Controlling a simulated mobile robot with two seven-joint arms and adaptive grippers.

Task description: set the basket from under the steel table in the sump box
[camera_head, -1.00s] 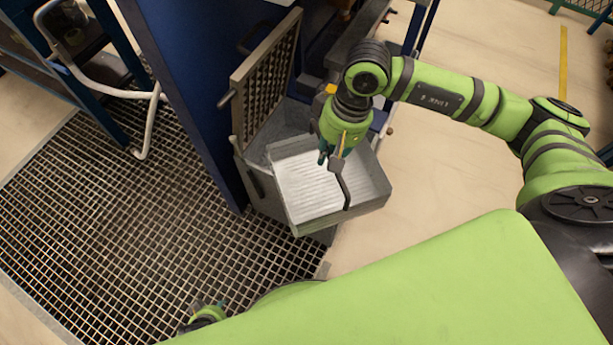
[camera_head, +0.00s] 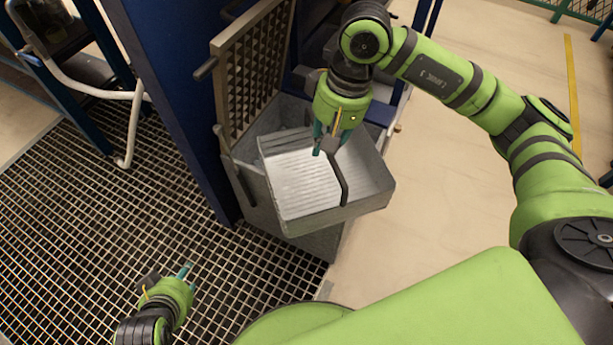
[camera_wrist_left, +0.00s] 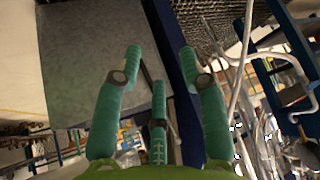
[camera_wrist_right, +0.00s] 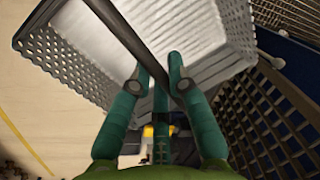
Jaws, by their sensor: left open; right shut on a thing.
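The basket (camera_head: 310,190) is a shallow grey metal tray with a dark handle bar (camera_head: 341,180) across it. My right gripper (camera_head: 328,150) is shut on the handle, and the right wrist view shows the bar between its fingers (camera_wrist_right: 160,85). The basket hangs slightly turned, over the open grey sump box (camera_head: 252,200), and hides much of it. I cannot tell from here how far above the rim it is. My left gripper (camera_head: 186,275) is open and empty, low over the grating; its spread fingers show in the left wrist view (camera_wrist_left: 160,75).
A grated lid (camera_head: 255,70) stands raised at the back of the sump box. A blue panel (camera_head: 175,110) rises at its left. Floor grating (camera_head: 80,220) covers the left, with a white hose (camera_head: 130,130) near a blue frame. Bare floor (camera_head: 440,200) lies right.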

